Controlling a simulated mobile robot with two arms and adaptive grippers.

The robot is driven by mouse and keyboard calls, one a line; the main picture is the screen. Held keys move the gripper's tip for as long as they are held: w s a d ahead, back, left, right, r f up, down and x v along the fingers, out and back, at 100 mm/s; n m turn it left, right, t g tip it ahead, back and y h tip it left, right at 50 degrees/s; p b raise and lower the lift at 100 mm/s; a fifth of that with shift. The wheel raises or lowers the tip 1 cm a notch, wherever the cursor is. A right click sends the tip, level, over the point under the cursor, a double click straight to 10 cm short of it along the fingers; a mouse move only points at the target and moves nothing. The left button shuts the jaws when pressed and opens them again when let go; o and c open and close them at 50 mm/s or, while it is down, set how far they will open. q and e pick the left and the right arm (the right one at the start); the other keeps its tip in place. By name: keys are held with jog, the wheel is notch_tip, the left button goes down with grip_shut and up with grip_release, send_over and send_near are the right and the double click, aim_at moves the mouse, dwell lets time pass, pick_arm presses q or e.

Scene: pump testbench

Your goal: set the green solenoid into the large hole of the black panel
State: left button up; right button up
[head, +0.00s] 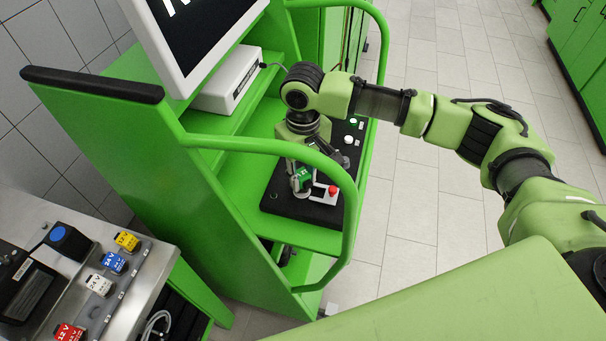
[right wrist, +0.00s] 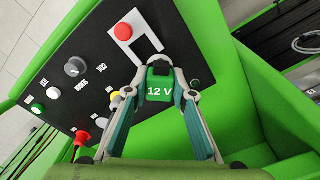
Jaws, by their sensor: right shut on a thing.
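The green solenoid (right wrist: 159,86), marked 12 V, sits between the fingertips of my right gripper (right wrist: 160,92), which is shut on it. In the head view the solenoid (head: 304,178) and the right gripper (head: 299,180) are low over the front part of the black panel (head: 283,205). In the right wrist view the panel (right wrist: 100,45) lies behind the solenoid. I cannot tell whether the solenoid touches the panel. The large hole is not clearly visible; the solenoid and fingers may cover it. My left gripper is not in view.
Several knobs and buttons line the panel's other end. A green rail (head: 270,148) curves around the bench. Yellow (head: 127,241), blue (head: 113,262), white (head: 98,284) and red (head: 69,332) solenoids stand at lower left.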

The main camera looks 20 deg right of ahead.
jog(key=shift+f, duration=1.05)
jog(key=o, duration=1.4)
jog(key=shift+r, duration=0.15)
jog(key=shift+r+p, duration=1.45)
jog(key=shift+p, duration=0.2)
jog(key=shift+r+p, duration=0.65)
jog(key=shift+r, duration=1.75)
